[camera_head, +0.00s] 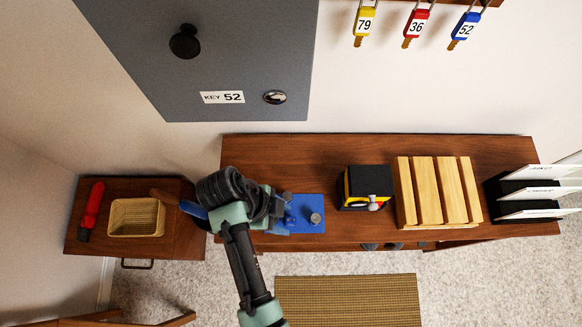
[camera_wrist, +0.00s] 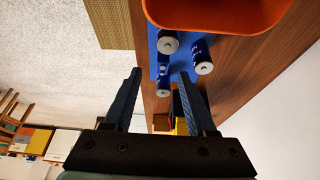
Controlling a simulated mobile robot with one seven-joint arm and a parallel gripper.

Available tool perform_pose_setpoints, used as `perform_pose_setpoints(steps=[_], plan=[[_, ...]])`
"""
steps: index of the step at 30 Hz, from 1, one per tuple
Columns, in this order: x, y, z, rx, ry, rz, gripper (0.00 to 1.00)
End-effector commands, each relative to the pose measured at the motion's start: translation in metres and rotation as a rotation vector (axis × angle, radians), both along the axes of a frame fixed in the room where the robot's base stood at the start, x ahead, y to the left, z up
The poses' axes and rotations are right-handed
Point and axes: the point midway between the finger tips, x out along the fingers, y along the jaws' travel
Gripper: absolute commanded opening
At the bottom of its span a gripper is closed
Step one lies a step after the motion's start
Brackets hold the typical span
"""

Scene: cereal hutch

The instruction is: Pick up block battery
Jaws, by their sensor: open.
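Several blue batteries with grey ends stand on a blue mat (camera_head: 312,203) on the brown bench. In the wrist view, one battery (camera_wrist: 168,42) is at the top of the group, another (camera_wrist: 203,56) is to its right, and a small blue one (camera_wrist: 163,88) is lower. I cannot tell for sure which is the block battery. In the head view, one battery (camera_head: 315,218) shows on the mat, and my arm hides part of the group. My gripper (camera_wrist: 160,76) is open and empty. Its fingers point toward the batteries, with the small one in line between the fingertips.
An orange container (camera_wrist: 215,12) is close beyond the batteries. A wicker basket (camera_head: 136,218) and a red tool (camera_head: 92,208) lie on the left cabinet.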

Motion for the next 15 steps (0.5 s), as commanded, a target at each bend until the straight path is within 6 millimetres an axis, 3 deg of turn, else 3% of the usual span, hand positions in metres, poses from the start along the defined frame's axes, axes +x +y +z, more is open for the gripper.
perform_pose_setpoints(steps=[5, 15], plan=[[0.000, -0.004, -0.010, -0.001, 0.002, 0.000, 0.57], [0.002, -0.018, -0.049, 0.000, 0.001, 0.000, 0.57]])
